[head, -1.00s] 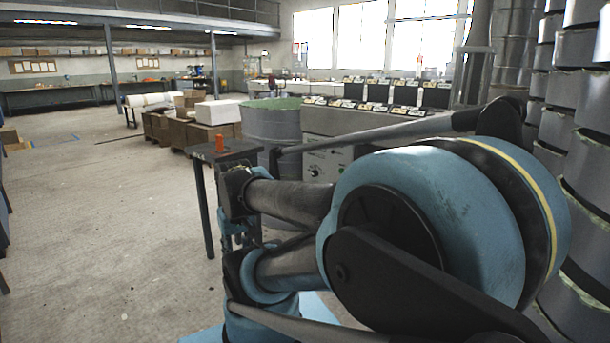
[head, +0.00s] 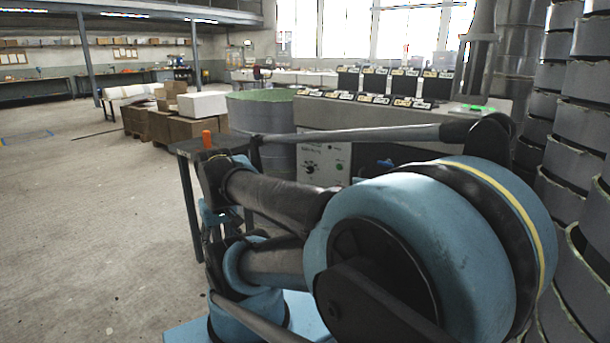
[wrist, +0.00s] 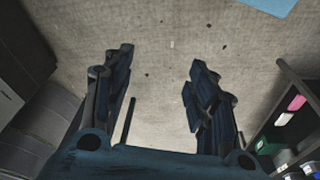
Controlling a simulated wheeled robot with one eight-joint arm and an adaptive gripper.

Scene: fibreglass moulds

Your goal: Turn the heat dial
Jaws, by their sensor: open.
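The heat dial (head: 311,167) is a small black knob on the pale front panel (head: 322,155) of a grey machine, beyond my arm in the head view. A green spot (head: 339,165) shows on the panel to the right of the dial. My gripper (wrist: 158,90) is open and empty in the wrist view, its two dark fingers wide apart over bare concrete floor. In the head view my arm covers the lower part of the panel, and the fingers cannot be made out clearly. The dial does not show in the wrist view.
A small dark table (head: 190,150) with an orange object (head: 207,139) on it stands left of the panel. A large grey drum (head: 262,120) stands behind it. Stacked grey moulds (head: 560,120) rise at the right. A dark shelf (wrist: 285,110) holds small items. The floor at left is clear.

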